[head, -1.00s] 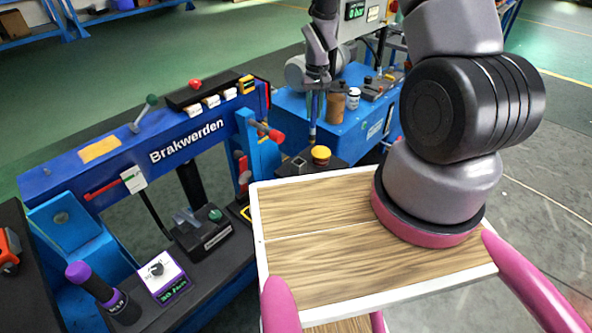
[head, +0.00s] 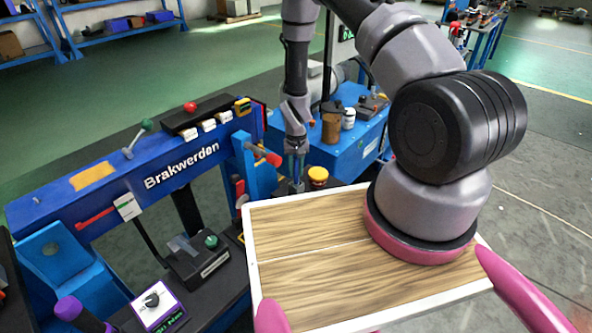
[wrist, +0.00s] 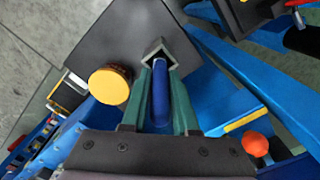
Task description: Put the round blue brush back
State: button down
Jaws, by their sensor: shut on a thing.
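My gripper (wrist: 158,100) is shut on the round blue brush (wrist: 160,92), which shows as a blue rod between its green fingers in the wrist view. A square grey open-topped holder (wrist: 157,50) is at the fingertips, and the brush's end lines up with its opening. I cannot tell whether the end is inside the holder or just above it. In the head view, my gripper (head: 296,168) points down at the dark stand beside the yellow button (head: 318,176). The brush and holder are mostly hidden there.
The yellow button, also in the wrist view (wrist: 110,85), stands close beside the holder. The blue Brakwerden frame (head: 180,165) with levers is to the left. A brown jar (head: 331,122) and a white jar (head: 348,118) stand on the blue bench behind.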

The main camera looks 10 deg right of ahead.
jog(key=c, duration=0.7)
grip_release()
jog(key=shift+f, duration=0.1)
